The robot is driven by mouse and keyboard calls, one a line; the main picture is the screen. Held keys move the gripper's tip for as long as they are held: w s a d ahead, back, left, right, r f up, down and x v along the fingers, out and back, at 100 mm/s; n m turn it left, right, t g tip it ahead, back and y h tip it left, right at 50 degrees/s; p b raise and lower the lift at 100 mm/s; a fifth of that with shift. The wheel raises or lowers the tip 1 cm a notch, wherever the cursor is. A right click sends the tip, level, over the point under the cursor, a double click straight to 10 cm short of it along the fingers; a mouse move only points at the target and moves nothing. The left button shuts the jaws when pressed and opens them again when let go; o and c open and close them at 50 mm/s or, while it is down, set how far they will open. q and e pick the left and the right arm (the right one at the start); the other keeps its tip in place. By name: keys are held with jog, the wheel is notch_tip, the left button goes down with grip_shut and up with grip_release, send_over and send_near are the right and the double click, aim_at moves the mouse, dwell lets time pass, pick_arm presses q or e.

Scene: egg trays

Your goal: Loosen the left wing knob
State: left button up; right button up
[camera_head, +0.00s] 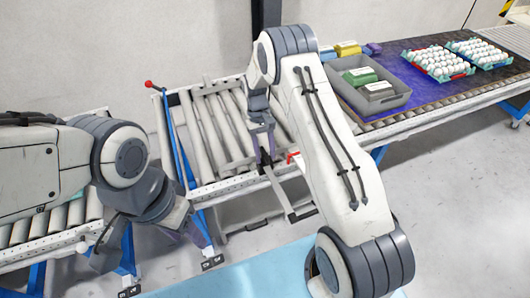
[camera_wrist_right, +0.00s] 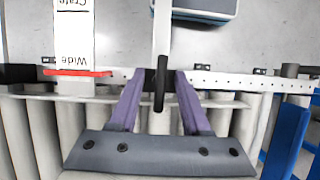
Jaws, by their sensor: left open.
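A black wing knob (camera_wrist_right: 160,83) stands upright, edge-on, on the roller conveyor's side rail in the right wrist view. It also shows small in the head view (camera_head: 265,159). The frames do not show clearly whether it is the left one. My right gripper (camera_wrist_right: 158,84) is open, its two purple fingers on either side of the knob with a gap on each side. In the head view my right gripper (camera_head: 264,143) points down over the rail. My left gripper (camera_head: 187,234) is open and empty in the lower left, partly hidden by its wrist.
A pale bar (camera_head: 281,190) runs from the rail towards the front. A red-edged label (camera_wrist_right: 78,72) is beside the knob. A grey crate (camera_head: 374,101) with colored boxes and egg trays (camera_head: 436,68) are on the right conveyor. A red-tipped lever (camera_head: 149,85) stands behind.

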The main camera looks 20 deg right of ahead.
jog(key=shift+w, duration=0.1)
jog(key=shift+w+r, duration=0.15)
jog(key=shift+r, duration=0.2)
jog(key=b+v, duration=0.2)
jog(key=v, duration=0.7)
jog(key=shift+r, duration=0.35)
